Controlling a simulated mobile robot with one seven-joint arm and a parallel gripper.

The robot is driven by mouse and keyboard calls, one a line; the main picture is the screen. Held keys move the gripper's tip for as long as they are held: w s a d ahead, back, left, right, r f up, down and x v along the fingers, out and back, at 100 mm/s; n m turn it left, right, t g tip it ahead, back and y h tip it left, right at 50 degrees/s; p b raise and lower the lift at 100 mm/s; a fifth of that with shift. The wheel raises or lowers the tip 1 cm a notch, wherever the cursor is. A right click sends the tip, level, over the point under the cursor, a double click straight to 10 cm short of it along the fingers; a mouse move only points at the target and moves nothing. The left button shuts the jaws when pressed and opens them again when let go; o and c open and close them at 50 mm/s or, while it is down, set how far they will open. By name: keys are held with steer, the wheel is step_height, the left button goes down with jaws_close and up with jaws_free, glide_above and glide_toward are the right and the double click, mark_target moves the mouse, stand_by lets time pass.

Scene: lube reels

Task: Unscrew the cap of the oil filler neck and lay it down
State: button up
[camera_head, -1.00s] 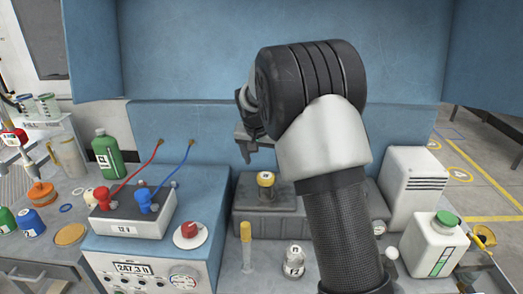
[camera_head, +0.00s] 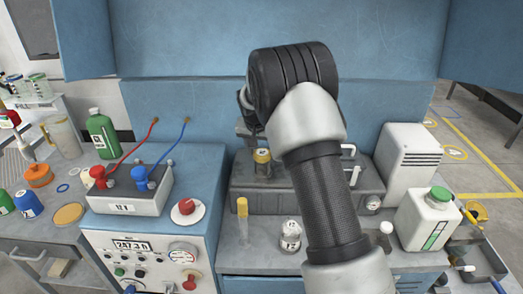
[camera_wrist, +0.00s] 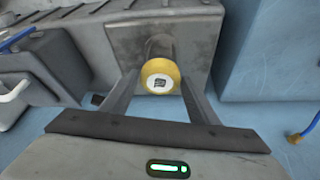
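The yellow cap (camera_head: 262,155) sits on the filler neck (camera_head: 263,170), which stands upright on a dark grey housing (camera_head: 325,200) at the back of the bench. My gripper (camera_wrist: 159,82) is open, with one finger on either side of the cap. Gaps seem to show between fingers and cap; contact is hard to judge. In the head view my wrist hides most of the gripper, just above the cap.
A yellow-topped tube (camera_head: 242,220) and a small labelled jar (camera_head: 290,236) stand in front of the housing. A battery with red and blue clamps (camera_head: 130,190) is at left, a white green-capped jug (camera_head: 427,220) at right. Some bare bench (camera_head: 262,255) lies in front.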

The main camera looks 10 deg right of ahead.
steer(key=c, duration=0.6)
steer(key=n, duration=0.1)
steer(key=n+y, duration=0.1)
steer(key=n, duration=0.1)
steer(key=shift+d+n+p, duration=0.3)
steer(key=shift+d, duration=0.05)
steer(key=shift+a+n+y, duration=0.15)
steer(key=shift+n+y, duration=0.35)
steer(key=shift+n, duration=0.3)
steer(key=shift+d+n+p, duration=0.2)
steer(key=shift+n+p, duration=0.2)
steer(key=n+y+p, duration=0.1)
steer(key=n, duration=0.1)
steer(key=shift+d+n, duration=0.1)
steer(key=shift+n, duration=0.2)
steer(key=shift+f+n+y, duration=0.1)
steer(key=shift+n+y, duration=0.3)
steer(key=shift+n, duration=0.5)
steer(key=shift+p, duration=0.3)
